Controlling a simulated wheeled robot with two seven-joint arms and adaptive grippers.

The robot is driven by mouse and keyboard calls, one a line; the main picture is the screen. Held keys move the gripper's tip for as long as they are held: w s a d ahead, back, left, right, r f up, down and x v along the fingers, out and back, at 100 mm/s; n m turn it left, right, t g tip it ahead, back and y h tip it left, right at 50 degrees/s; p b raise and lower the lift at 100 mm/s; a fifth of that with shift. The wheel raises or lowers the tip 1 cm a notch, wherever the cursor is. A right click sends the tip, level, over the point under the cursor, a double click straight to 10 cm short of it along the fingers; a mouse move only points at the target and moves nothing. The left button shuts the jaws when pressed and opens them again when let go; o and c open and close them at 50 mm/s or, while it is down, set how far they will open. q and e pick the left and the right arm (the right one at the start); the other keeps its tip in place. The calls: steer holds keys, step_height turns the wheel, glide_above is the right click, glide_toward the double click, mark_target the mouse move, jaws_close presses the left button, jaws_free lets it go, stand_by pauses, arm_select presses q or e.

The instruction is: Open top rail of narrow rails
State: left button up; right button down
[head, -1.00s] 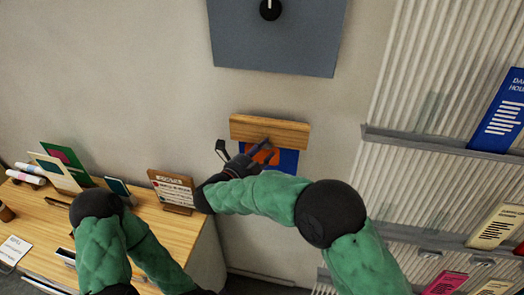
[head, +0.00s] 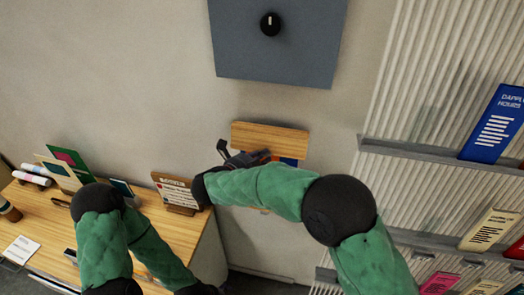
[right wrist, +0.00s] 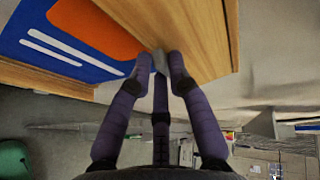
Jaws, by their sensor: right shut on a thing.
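The narrow rails hold a blue sheet with an orange patch (right wrist: 70,35) between two wooden bars on the wall. The top rail (head: 270,137) is the upper wooden bar in the head view; a near wooden bar (right wrist: 190,30), seemingly this one, runs beside my fingertips in the right wrist view. The other bar (right wrist: 45,80) shows at the left there. My right gripper (right wrist: 160,66) is shut on a small grey tab (right wrist: 160,58) at the near bar's edge. In the head view my right gripper (head: 245,158) covers most of the sheet.
A wooden table (head: 45,222) with cards, a small sign (head: 175,190) and rolls stands at the left. A grey panel with a black knob (head: 270,24) hangs above. Ribbed wall shelves (head: 425,152) with leaflets are at the right.

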steer(key=shift+s+a+r+n+g+y+p, duration=0.15)
steer(key=shift+r+g+p, duration=0.25)
steer(key=shift+p, duration=0.65)
steer(key=shift+s+r+n+g+y+p, duration=0.1)
steer(key=shift+s+r+g+y+p, duration=0.25)
steer(key=shift+p, duration=0.65)
steer(key=shift+a+r+n+g+y+p, duration=0.2)
steer(key=shift+g+p, duration=0.25)
steer(key=shift+p, duration=0.6)
steer(key=shift+s+d+r+g+p, duration=0.15)
steer(key=shift+g+p, duration=0.25)
steer(key=shift+p, duration=0.4)
